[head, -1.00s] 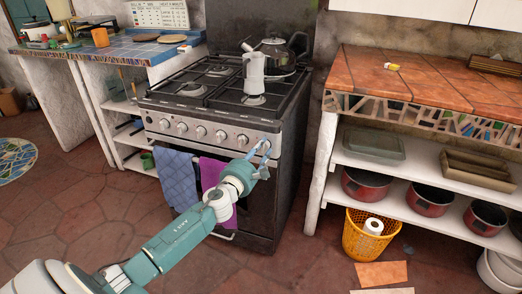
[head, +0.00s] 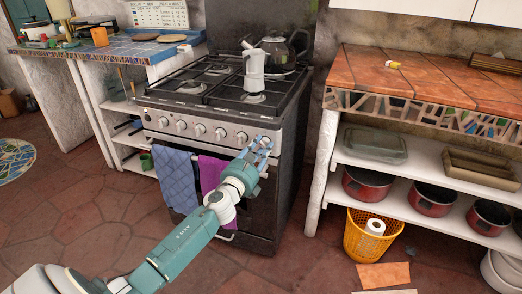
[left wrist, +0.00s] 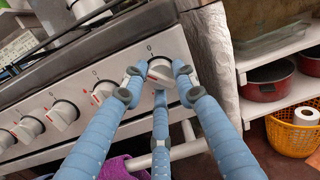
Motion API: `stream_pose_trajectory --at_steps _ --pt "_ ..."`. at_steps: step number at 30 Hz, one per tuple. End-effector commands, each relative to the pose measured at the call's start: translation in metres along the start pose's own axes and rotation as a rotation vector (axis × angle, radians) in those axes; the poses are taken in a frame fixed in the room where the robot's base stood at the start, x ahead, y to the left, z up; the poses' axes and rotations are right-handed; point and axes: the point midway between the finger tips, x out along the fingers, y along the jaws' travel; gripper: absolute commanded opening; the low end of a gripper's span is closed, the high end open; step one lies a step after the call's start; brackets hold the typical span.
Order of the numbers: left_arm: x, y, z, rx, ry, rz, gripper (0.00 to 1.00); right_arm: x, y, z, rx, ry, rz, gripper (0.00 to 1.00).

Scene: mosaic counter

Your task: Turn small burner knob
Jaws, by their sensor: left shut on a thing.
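The stove (head: 262,115) has a row of several white knobs along its front panel. My left gripper (head: 262,143) is at the right end of that row. In the left wrist view, its blue fingers (left wrist: 158,84) close around the rightmost knob (left wrist: 161,70), one on each side and a third below. The fingers hide most of this knob in the head view. The neighbouring knob (left wrist: 103,92) is free, just left of the fingers. The markings are too small to tell which burner each knob serves. My right gripper is out of view.
A moka pot (head: 254,72) stands on the front right burner and a kettle (head: 278,48) behind it. Blue (head: 174,180) and magenta (head: 212,172) towels hang on the oven handle below the panel. A shelf unit (head: 330,165) stands to the right.

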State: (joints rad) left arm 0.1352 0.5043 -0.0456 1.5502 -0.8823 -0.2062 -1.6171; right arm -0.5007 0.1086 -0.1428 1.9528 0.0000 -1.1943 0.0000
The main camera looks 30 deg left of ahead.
Motion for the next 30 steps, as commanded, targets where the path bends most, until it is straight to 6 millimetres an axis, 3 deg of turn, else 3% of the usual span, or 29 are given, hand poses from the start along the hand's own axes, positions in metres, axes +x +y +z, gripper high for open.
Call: stream_pose_trajectory --at_steps 15,30 --pt "0.0 -0.001 0.0 -0.494 -0.037 0.022 0.02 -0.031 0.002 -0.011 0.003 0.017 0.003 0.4" --pt "0.0 -0.002 0.0 -0.882 -0.064 0.04 0.02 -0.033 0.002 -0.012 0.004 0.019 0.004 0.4"
